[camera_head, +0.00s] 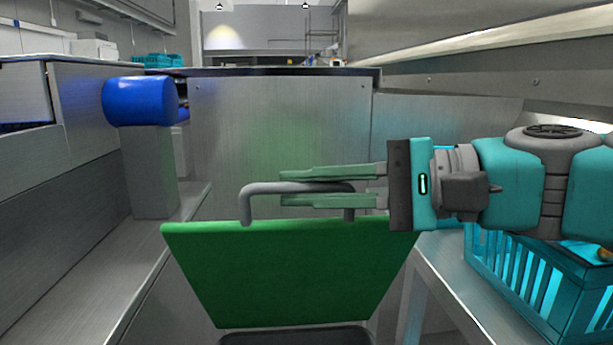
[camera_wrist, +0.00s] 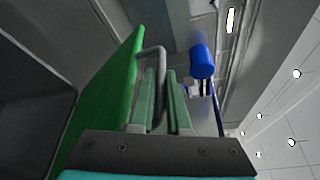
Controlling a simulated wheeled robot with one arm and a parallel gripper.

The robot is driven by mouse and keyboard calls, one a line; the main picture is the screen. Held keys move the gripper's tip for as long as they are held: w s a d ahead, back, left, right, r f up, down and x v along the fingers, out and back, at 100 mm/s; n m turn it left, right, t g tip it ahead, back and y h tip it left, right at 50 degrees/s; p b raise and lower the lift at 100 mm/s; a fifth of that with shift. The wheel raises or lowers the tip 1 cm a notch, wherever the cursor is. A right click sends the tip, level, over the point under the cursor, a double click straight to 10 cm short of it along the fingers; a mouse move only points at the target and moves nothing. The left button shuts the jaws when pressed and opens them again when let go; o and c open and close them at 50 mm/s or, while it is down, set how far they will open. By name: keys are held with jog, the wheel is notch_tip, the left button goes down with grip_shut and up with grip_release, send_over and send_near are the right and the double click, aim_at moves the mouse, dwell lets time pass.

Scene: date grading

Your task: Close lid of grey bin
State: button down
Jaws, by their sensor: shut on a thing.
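The green lid (camera_head: 290,275) stands raised and tilted above the grey bin (camera_head: 295,338), whose rim just shows at the bottom edge. A grey bar handle (camera_head: 262,188) rises from the lid's upper edge. My gripper (camera_head: 283,187) reaches in from the right, its two green fingers shut on the handle's bar. In the wrist view the lid (camera_wrist: 108,88) slants at the left, with the bent handle (camera_wrist: 158,52) at my gripper (camera_wrist: 161,75). The bin's dark inside (camera_wrist: 35,115) shows left of the lid. Most of the bin is hidden in the head view.
A turquoise crate (camera_head: 560,305) stands on a metal table (camera_head: 450,265) at the right, under my arm. A blue roller (camera_head: 140,101) on a grey post is at the left, beside a long metal ledge (camera_head: 75,285). A metal cabinet panel (camera_head: 275,130) stands behind the lid.

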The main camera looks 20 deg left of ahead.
dwell(0.3)
jog(key=c, duration=0.9)
grip_release()
jog(key=shift+w+d+r, duration=0.15)
jog(key=shift+d, duration=1.15)
jog(key=shift+w+d+r, duration=0.15)
jog(key=shift+d, duration=1.15)
jog(key=shift+w+d+r, duration=0.15)
jog(key=shift+d, duration=1.15)
